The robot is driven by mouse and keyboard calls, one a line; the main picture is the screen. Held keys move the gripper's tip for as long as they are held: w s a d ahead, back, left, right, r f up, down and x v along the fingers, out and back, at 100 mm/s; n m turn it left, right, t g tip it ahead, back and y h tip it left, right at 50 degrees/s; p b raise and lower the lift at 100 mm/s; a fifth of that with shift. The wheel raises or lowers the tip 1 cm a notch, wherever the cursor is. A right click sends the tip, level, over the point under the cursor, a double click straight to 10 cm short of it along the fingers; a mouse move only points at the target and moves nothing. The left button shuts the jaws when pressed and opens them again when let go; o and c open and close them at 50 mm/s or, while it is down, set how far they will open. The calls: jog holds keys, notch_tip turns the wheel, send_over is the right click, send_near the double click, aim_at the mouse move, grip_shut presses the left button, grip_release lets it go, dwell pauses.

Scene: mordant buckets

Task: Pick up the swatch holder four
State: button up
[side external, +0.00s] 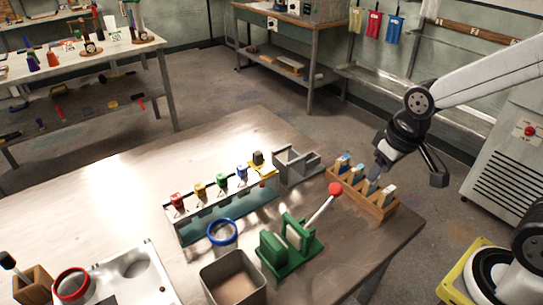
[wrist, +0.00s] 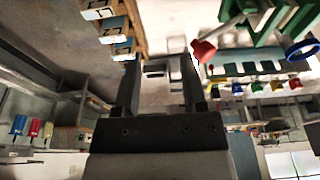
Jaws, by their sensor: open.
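A wooden rack (side external: 378,208) stands at the right end of the table with several blue-and-white swatch holders in a row. The nearest swatch holder (side external: 389,191) is at its front right end. I cannot read which one is four. My gripper (side external: 374,172) is over the rack, close to the holders; contact cannot be told from this angle. In the wrist view my gripper (wrist: 160,66) is open with nothing between its fingers. The rack (wrist: 136,22) shows there at upper left, beside the fingers, with labelled swatch holders (wrist: 113,37).
A green press (side external: 285,252) with a red-knobbed lever (side external: 335,189) stands left of the rack. A grey divided tray (side external: 297,166) is behind it. The table's right edge is close.

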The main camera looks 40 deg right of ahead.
jog(key=w+v, duration=0.1)
jog(key=v, duration=0.2)
jog(key=g, duration=0.3)
send_over(242, 167)
jog(key=shift+s+a+f, duration=0.1)
jog(key=shift+f, duration=1)
jog(key=shift+a+f, duration=0.1)
jog(key=shift+f, duration=1)
jog(key=shift+f, duration=0.1)
jog(key=shift+f, duration=1.2)
jog(key=shift+f, duration=0.1)
jog(key=shift+d+f, duration=0.2)
jog(key=shift+f, duration=2.3)
